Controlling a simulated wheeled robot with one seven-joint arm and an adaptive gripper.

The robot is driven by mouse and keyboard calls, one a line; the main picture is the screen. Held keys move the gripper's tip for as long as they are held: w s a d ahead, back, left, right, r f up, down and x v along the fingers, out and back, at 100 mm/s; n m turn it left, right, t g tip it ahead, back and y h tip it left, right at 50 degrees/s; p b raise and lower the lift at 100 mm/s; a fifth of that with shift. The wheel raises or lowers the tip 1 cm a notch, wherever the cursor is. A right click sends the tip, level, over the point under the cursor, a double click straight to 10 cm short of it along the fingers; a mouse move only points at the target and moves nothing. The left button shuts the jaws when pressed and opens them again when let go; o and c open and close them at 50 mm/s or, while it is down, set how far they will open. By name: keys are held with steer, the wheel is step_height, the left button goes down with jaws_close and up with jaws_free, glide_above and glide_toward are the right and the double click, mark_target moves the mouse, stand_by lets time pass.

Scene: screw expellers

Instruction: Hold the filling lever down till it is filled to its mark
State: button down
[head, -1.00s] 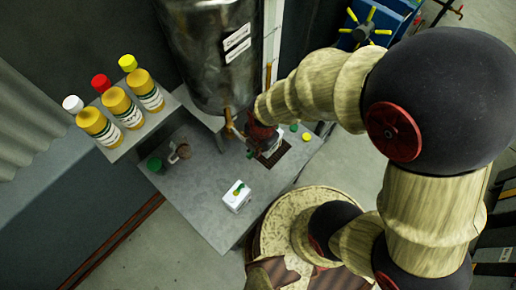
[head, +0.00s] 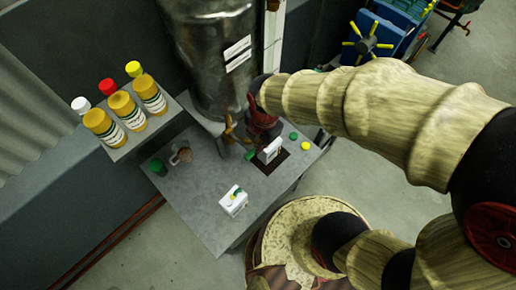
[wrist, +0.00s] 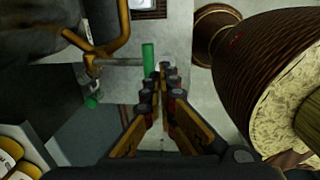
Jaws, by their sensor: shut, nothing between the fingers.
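The lever with a green handle (wrist: 148,57) sits on a grey rod beside the brass pipe in the wrist view. In the head view its green end (head: 250,154) shows below the metal tank (head: 208,70). My gripper (wrist: 163,72) is shut and empty, its fingertips just right of the green handle and close to it. I cannot tell whether they touch it. In the head view my gripper's tips are hidden. A white container (head: 271,150) stands by the dark grate under the gripper; its fill level and mark cannot be made out.
A white box (head: 234,200) with a green and yellow top stands on the grey table (head: 205,205). A brown mug (head: 182,155) and green jar (head: 156,167) are at left. Several yellow bottles (head: 122,108) stand on a shelf. Green (head: 293,136) and yellow buttons are at right.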

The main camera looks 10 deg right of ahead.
steer(key=shift+r, duration=0.9)
steer(key=shift+s, duration=0.1)
